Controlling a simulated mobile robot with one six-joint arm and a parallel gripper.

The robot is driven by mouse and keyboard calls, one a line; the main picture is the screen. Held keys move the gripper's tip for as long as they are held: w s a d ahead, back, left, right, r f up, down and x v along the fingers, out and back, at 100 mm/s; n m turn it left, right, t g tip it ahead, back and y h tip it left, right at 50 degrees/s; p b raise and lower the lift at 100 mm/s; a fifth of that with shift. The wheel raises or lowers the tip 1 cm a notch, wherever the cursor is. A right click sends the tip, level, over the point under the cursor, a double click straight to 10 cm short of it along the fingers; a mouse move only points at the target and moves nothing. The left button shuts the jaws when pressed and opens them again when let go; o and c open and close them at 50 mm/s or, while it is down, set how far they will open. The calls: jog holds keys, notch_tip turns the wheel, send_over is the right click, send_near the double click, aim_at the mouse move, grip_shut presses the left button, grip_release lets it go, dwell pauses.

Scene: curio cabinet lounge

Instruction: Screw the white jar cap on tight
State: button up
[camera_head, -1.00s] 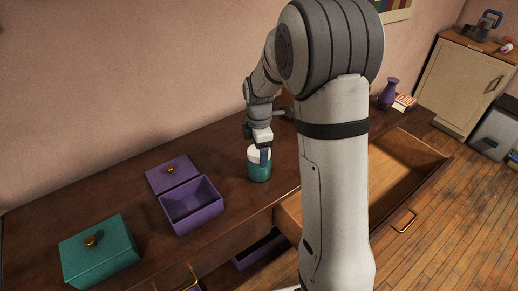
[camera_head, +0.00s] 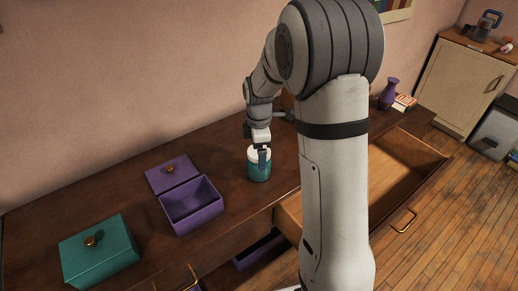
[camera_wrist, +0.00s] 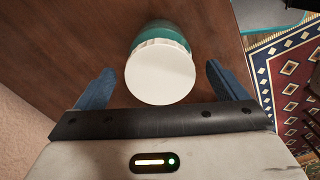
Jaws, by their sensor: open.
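A teal jar (camera_head: 260,172) stands upright on the dark wooden cabinet top. The white cap (camera_head: 255,153) sits on top of it; whether it is tight cannot be told. In the wrist view the white cap (camera_wrist: 160,74) faces the camera, with the teal jar (camera_wrist: 161,30) behind it. My gripper (camera_head: 262,157) is at the cap, pointing down. In the wrist view my gripper (camera_wrist: 160,84) is open, one blue finger on each side of the cap with a gap at both sides. It holds nothing.
An open purple box (camera_head: 192,205) and its lid (camera_head: 172,174) lie left of the jar. A closed teal box (camera_head: 99,252) is farther left. An open drawer (camera_head: 395,178) juts out at right. A purple vase (camera_head: 388,93) stands at the back right.

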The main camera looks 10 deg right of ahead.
jog(key=shift+o, duration=0.7)
jog(key=shift+r, duration=0.1)
notch_tip(320, 180, up, 8)
jog(key=shift+f, duration=0.2)
